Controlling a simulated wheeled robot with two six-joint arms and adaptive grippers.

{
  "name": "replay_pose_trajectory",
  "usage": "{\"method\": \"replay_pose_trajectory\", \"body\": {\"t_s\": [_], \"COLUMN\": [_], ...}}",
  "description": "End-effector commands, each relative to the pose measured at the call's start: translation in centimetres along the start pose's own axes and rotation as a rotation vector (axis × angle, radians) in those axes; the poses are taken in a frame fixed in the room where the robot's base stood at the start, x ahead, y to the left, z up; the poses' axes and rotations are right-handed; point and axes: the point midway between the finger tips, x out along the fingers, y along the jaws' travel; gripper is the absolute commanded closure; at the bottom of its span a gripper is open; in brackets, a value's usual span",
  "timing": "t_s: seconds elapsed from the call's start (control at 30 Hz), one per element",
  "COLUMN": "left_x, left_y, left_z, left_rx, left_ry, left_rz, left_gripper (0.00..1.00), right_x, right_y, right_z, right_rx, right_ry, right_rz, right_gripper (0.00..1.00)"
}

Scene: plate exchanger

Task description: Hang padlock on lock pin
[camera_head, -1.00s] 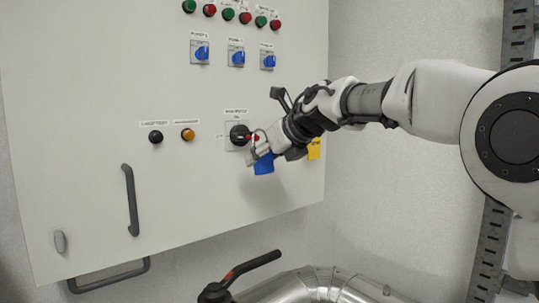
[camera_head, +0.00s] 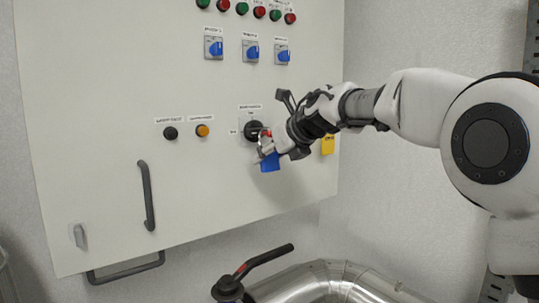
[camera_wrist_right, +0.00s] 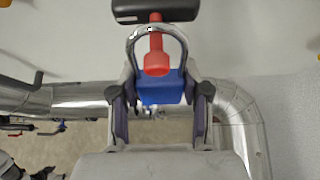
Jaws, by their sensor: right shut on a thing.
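My right gripper (camera_head: 268,152) is shut on the blue padlock (camera_head: 270,162), just below and right of the black rotary switch (camera_head: 253,130) on the cabinet. In the right wrist view the blue padlock body (camera_wrist_right: 160,88) sits between the fingers of my right gripper (camera_wrist_right: 159,95). Its silver shackle (camera_wrist_right: 132,45) arches up toward the switch knob (camera_wrist_right: 155,11). A red lock pin (camera_wrist_right: 155,45) extends from the knob and overlaps the shackle opening. I cannot tell whether the pin passes through the shackle. My left gripper is not in view.
The pale cabinet door (camera_head: 100,100) carries buttons, blue switches (camera_head: 251,51) and a grey handle (camera_head: 147,195). A yellow tag (camera_head: 327,145) is right of the gripper. A black valve lever (camera_head: 264,259) and silver pipe (camera_head: 330,280) lie below.

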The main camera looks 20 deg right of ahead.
Motion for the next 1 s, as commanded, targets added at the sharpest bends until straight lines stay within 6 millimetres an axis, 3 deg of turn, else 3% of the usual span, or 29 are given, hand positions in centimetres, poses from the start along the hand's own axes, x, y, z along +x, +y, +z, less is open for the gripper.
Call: {"method": "replay_pose_trajectory", "body": {"t_s": [0.13, 0.17, 0.2, 0.23, 0.57, 1.0], "left_x": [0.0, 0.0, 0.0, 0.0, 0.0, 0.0], "left_y": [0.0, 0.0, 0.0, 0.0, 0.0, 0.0], "left_z": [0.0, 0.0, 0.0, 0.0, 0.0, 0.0], "left_rx": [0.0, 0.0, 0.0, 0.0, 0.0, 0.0], "left_ry": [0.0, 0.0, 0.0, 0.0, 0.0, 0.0], "left_rz": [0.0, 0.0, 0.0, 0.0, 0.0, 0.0], "left_gripper": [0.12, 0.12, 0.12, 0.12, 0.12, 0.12], "right_x": [0.0, 0.0, 0.0, 0.0, -0.3, -7.3], "right_y": [0.0, 0.0, 0.0, 0.0, 0.0, 0.0], "right_z": [0.0, 0.0, 0.0, 0.0, 0.0, 0.0], "right_rx": [0.0, 0.0, 0.0, 0.0, 0.0, 0.0], "right_ry": [-0.001, -0.001, -0.001, -0.001, -0.001, -0.001], "right_rz": [0.0, 0.0, 0.0, 0.0, 0.0, 0.0], "right_gripper": [0.91, 0.47, 0.32, 0.24, 0.24, 0.24]}}
